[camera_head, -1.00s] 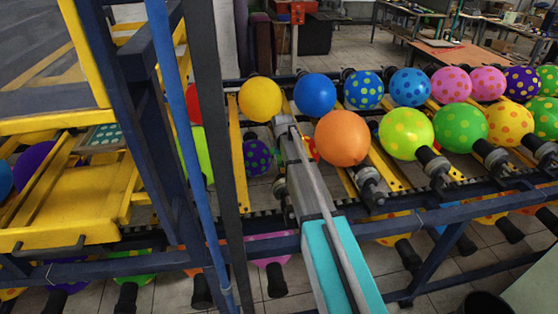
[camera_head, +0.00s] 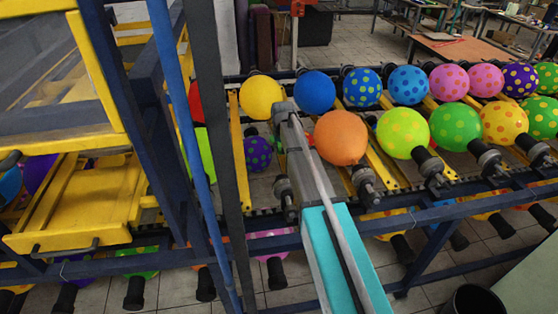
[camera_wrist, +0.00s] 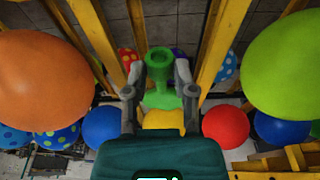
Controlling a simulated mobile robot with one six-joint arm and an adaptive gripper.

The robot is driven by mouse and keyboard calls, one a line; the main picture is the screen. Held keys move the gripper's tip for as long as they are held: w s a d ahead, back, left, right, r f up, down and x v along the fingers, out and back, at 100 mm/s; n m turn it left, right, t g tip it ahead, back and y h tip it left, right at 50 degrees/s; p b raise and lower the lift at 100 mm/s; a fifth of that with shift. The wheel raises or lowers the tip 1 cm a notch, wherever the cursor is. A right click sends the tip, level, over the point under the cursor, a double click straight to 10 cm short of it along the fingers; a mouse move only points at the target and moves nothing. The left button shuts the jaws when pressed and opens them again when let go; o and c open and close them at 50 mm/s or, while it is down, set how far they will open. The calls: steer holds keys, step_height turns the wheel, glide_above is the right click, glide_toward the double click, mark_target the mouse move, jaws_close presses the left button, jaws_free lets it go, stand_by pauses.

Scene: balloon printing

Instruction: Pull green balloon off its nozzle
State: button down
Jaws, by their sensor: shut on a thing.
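In the wrist view, a small limp green balloon (camera_wrist: 160,66) is between the two fingers of my gripper (camera_wrist: 160,92). Its ring-shaped mouth faces up in the picture, and I see no nozzle inside it. My gripper is shut on it. In the head view, my gripper (camera_head: 284,108) is between the yellow balloon and the orange balloon.
An orange balloon (camera_head: 341,138) is close on the right, and a blue balloon (camera_head: 315,91) and a yellow balloon (camera_head: 260,97) are behind. More balloons on nozzles line the rack to the right. Dark posts and a yellow printing frame (camera_head: 80,235) stand on the left.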

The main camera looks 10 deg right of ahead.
steer(key=shift+r+p, duration=2.6)
steer(key=shift+r, duration=0.25)
steer(key=shift+f, duration=0.1)
